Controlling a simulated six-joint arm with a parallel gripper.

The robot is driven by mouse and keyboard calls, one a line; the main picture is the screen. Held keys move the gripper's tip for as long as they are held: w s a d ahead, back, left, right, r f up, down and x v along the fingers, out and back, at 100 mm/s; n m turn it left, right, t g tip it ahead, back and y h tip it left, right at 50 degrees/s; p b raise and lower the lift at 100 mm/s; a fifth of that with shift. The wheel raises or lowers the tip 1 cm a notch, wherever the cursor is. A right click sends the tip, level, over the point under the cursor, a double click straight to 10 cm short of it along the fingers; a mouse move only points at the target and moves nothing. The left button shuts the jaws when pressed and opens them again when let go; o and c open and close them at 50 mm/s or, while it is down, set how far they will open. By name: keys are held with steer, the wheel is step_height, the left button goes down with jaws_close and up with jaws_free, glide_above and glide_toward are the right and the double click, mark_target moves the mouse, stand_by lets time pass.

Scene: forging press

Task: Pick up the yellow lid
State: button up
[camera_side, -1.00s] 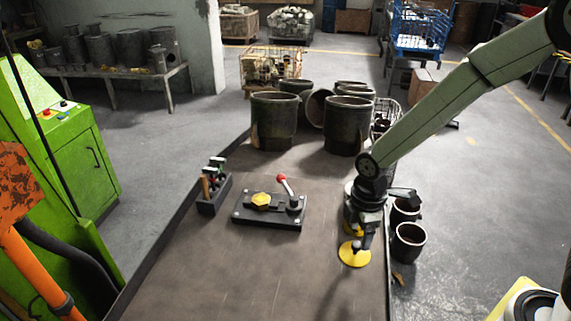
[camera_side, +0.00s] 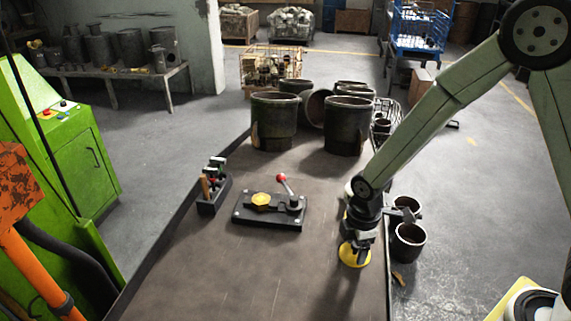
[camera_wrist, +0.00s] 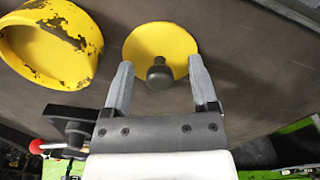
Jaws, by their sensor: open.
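The yellow lid (camera_wrist: 180,42) is a flat round disc with a dark knob (camera_wrist: 160,73). It lies on the brown table, and part of it shows below my gripper in the side view (camera_side: 356,261). My gripper (camera_wrist: 158,78) is open, with one finger on each side of the knob in the wrist view. I cannot tell whether the fingers touch the lid. A worn yellow round container (camera_wrist: 50,45) with chipped paint stands beside the lid in the wrist view; in the side view it is mostly hidden behind my gripper.
A black fixture plate (camera_side: 270,222) with a red-knobbed lever and a yellow hexagonal piece sits left of my gripper. A small tool holder (camera_side: 213,190) is farther left. Large dark pots (camera_side: 349,130) stand at the back. The table's front is clear.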

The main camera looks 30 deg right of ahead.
jaws_close()
steer(key=shift+r, duration=0.1)
steer(key=shift+r, duration=4.95)
steer(key=shift+w, duration=0.1)
steer(key=w+d, duration=0.5)
steer(key=d, duration=0.1)
steer(key=shift+w+r, duration=0.25)
steer(key=shift+w, duration=0.15)
